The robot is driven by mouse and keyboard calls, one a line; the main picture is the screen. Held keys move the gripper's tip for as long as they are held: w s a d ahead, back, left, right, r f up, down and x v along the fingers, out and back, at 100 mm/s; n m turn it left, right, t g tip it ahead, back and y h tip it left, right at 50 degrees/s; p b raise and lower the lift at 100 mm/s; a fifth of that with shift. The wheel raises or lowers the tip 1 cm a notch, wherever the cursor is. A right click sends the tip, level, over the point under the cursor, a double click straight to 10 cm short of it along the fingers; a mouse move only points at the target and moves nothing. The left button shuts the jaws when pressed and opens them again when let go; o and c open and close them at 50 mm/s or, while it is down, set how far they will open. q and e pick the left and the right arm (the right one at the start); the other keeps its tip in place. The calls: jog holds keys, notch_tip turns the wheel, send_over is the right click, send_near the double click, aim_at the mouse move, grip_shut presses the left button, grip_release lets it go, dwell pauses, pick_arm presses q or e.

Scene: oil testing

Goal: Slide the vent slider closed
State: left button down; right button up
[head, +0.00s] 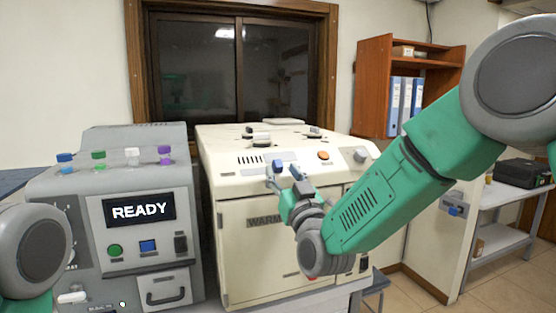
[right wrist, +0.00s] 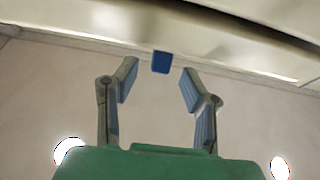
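The cream machine (head: 240,215) has a vent with dark slots (head: 249,160) near the top of its front. The vent slider appears to be the small blue tab (head: 278,164) to the right of these slots. My right gripper (head: 284,178) is just in front of and below the tab, its fingers spread. In the right wrist view the blue tab (right wrist: 160,62) lies between the lines of the two open fingertips (right wrist: 158,82), with a gap on each side. Nothing is held. My left gripper is out of view; only part of my left arm shows.
A grey tester (head: 140,250) with a READY screen stands close on the left, with several coloured caps on top. An orange button (head: 323,155) and a knob (head: 360,156) are right of the tab. A wooden shelf (head: 375,90) with binders is behind my right arm.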

aim_at(280, 168)
jog(key=shift+x, duration=1.7)
grip_shut()
jog(key=shift+f, duration=0.15)
